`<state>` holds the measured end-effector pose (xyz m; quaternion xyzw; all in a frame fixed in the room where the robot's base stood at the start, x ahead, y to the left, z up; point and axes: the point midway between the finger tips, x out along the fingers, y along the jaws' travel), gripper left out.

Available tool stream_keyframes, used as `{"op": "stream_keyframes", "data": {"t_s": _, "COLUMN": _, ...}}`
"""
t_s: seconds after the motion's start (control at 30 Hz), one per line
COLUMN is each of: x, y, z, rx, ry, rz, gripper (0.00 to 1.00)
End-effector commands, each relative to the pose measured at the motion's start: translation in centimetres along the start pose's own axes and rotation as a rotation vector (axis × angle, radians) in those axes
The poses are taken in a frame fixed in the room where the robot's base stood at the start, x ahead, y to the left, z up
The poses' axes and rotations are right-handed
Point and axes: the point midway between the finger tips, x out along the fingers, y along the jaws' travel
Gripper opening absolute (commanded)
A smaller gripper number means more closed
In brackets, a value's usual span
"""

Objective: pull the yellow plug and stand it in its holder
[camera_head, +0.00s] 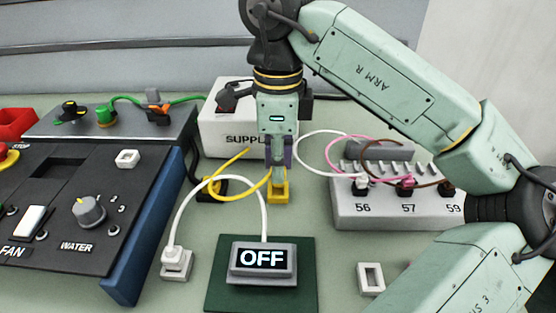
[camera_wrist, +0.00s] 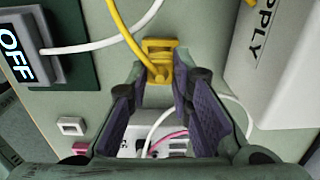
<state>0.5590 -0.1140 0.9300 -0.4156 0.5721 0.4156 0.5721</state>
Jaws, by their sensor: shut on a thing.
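My gripper (camera_head: 280,165) points straight down in front of the supply box, its jaws shut on the yellow plug (camera_head: 279,176). The plug is upright, largely covered by the fingers, and its yellow cord (camera_head: 243,190) loops left. Directly under it on the bench is the yellow holder (camera_head: 284,196). In the wrist view the gripper (camera_wrist: 160,78) has the yellow plug (camera_wrist: 160,72) between its fingertips, with the yellow holder (camera_wrist: 159,45) right at it. The plug's lower end is at the holder; I cannot tell how deep it sits.
The white supply box (camera_head: 228,125) stands close behind. A socket strip (camera_head: 360,212) with several plugs is right. An OFF display (camera_head: 262,262) is in front, and a white plug (camera_head: 174,255) stands in its holder at left. An empty white holder (camera_head: 371,279) is at front right.

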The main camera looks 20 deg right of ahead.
Motion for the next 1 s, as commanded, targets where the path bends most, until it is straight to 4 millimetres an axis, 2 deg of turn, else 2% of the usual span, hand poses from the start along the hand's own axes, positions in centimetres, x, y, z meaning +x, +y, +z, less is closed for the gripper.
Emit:
{"op": "stream_keyframes", "data": {"t_s": 0.33, "x": 0.1, "y": 0.0, "z": 0.0, "rx": 0.000, "ry": 0.000, "rz": 0.000, "gripper": 0.00}}
{"op": "stream_keyframes", "data": {"t_s": 0.8, "x": 2.0, "y": 0.0, "z": 0.0, "rx": 0.000, "ry": 0.000, "rz": 0.000, "gripper": 0.00}}
{"op": "stream_keyframes", "data": {"t_s": 1.0, "x": 2.1, "y": 0.0, "z": 0.0, "rx": 0.000, "ry": 0.000, "rz": 0.000, "gripper": 0.00}}
